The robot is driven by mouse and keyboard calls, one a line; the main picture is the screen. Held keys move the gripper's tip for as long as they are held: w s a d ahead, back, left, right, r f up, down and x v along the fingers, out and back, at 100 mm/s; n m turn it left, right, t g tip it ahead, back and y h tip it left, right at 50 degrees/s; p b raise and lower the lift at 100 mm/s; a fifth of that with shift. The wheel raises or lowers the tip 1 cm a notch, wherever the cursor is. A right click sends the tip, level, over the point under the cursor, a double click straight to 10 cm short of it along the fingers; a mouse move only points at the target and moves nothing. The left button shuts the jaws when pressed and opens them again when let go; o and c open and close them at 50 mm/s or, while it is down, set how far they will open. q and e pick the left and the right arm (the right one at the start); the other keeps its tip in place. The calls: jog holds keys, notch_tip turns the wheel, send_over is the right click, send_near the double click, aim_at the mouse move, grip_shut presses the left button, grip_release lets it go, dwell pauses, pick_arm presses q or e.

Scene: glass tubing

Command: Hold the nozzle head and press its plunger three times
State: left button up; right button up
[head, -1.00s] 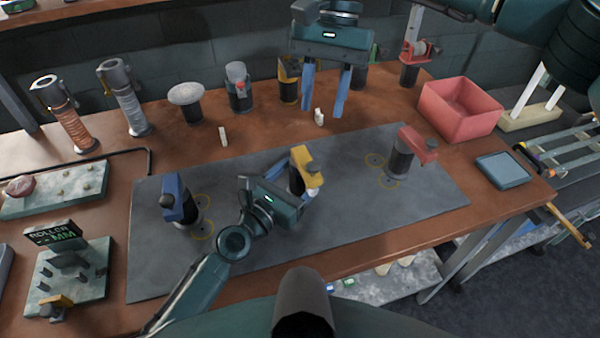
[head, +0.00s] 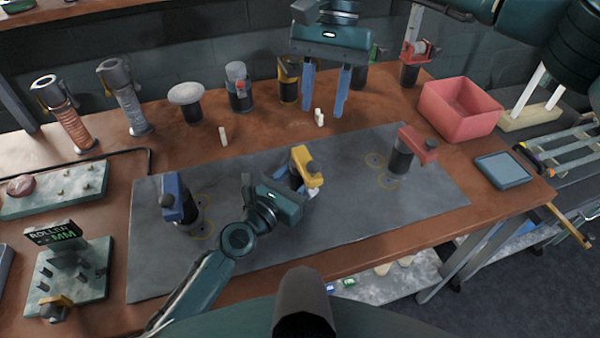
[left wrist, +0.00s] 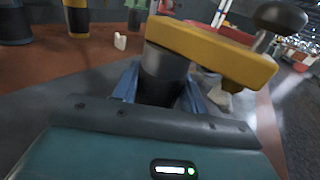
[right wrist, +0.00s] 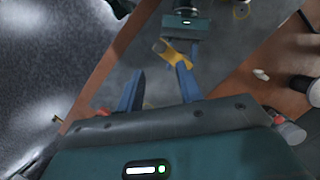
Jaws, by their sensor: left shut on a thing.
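The yellow nozzle head (head: 308,165) stands upright on the grey mat on a dark cylindrical body. My left gripper (head: 290,182) is shut around that body, below the yellow bar. In the left wrist view, the blue fingers (left wrist: 160,92) are on both sides of the body, and the yellow bar (left wrist: 215,50) carries a dark round plunger knob (left wrist: 280,16) at its outer end. My right gripper (head: 322,116) is open and empty, raised behind the nozzle head. The yellow head also shows beyond its fingers in the right wrist view (right wrist: 174,53).
A blue-topped nozzle (head: 173,198) and a red-topped one (head: 411,148) stand on the mat (head: 345,215), left and right. Several cylinders line the table's back. Small white pieces (head: 318,118) lie behind the mat.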

aim_at(313, 164)
jog(key=shift+s, duration=0.1)
jog(key=shift+c, duration=1.1)
jog(key=shift+s+a+f+t+h, duration=0.1)
jog(key=shift+s+f+t+h, duration=0.05)
jog(key=shift+s+t+h, duration=0.15)
jog(key=shift+c, duration=0.8)
jog(key=shift+s+a+f+n+t+h, duration=0.1)
jog(key=shift+s+a+n+t+h, duration=0.1)
jog(key=shift+s+t, duration=0.15)
jog(key=shift+s+a+n+t+h, duration=0.1)
jog(key=shift+s+n+t, duration=0.15)
jog(key=shift+s, duration=0.2)
jog(key=c, duration=0.3)
jog(key=shift+s+a+n+t, duration=0.25)
jog(key=shift+s+t, duration=0.45)
jog(key=shift+t, duration=0.2)
grip_shut()
jog(key=shift+f, duration=3.1)
